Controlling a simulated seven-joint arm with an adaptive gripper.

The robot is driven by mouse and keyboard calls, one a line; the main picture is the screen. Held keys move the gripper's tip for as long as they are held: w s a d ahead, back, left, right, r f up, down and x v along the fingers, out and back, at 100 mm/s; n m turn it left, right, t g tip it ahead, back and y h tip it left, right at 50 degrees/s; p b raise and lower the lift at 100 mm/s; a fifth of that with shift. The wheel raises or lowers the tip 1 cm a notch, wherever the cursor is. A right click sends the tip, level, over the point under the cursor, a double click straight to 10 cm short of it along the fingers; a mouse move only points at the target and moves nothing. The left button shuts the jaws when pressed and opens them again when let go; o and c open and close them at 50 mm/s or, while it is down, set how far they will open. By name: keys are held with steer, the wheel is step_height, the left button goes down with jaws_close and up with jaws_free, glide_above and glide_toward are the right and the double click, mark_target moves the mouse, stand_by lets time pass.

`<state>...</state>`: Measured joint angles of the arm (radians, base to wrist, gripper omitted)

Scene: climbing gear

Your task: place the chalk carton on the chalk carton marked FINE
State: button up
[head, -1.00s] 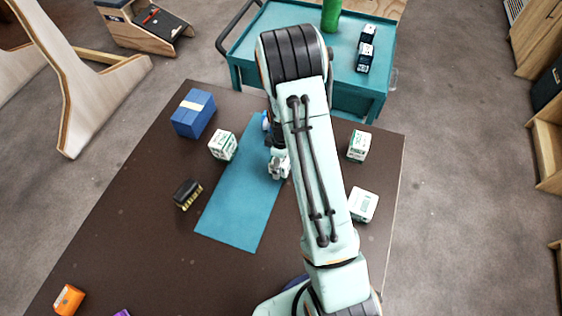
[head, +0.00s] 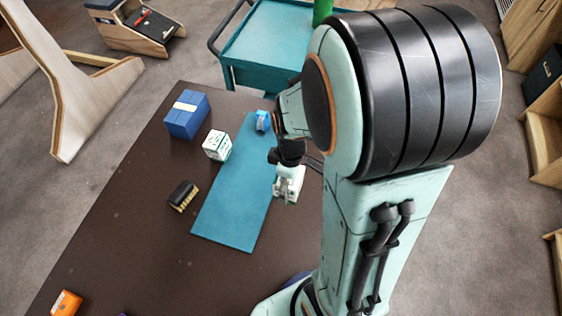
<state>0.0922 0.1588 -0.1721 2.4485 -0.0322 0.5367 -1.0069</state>
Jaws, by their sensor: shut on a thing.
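My gripper (head: 289,183) is right of the teal mat's middle. It is shut on a small white chalk carton (head: 287,192), which the fingers partly cover; I cannot tell how high it is held. Another white chalk carton with green markings (head: 217,146) stands upright left of the mat's far part, apart from my gripper. The lettering is too small to read, so I cannot tell which carton is marked FINE. My arm covers the right side of the table, where two more white cartons showed earlier.
The teal mat (head: 231,215) lies on the dark table (head: 130,225), with a small blue item (head: 262,121) at its far end. A blue box (head: 187,115), a brush (head: 183,195) and an orange item (head: 66,303) are to the left. A teal cart (head: 268,48) stands behind.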

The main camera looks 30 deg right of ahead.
steer(key=shift+s+a+r, duration=0.15)
steer(key=shift+s+r, duration=0.2)
steer(key=shift+s, duration=0.35)
steer(key=shift+s+a+r, duration=0.1)
steer(key=shift+s+a, duration=0.05)
steer(key=shift+s, duration=0.3)
steer(key=w+a+r, duration=0.6)
steer(key=w+r, duration=0.2)
steer(key=w, duration=0.4)
glide_above(216, 139)
steer(key=f, duration=0.6)
steer(key=s+f, duration=0.1)
steer(key=f, duration=0.2)
steer(key=shift+w+f, duration=0.45)
steer(key=shift+f, duration=1.6)
steer(key=shift+f, duration=0.15)
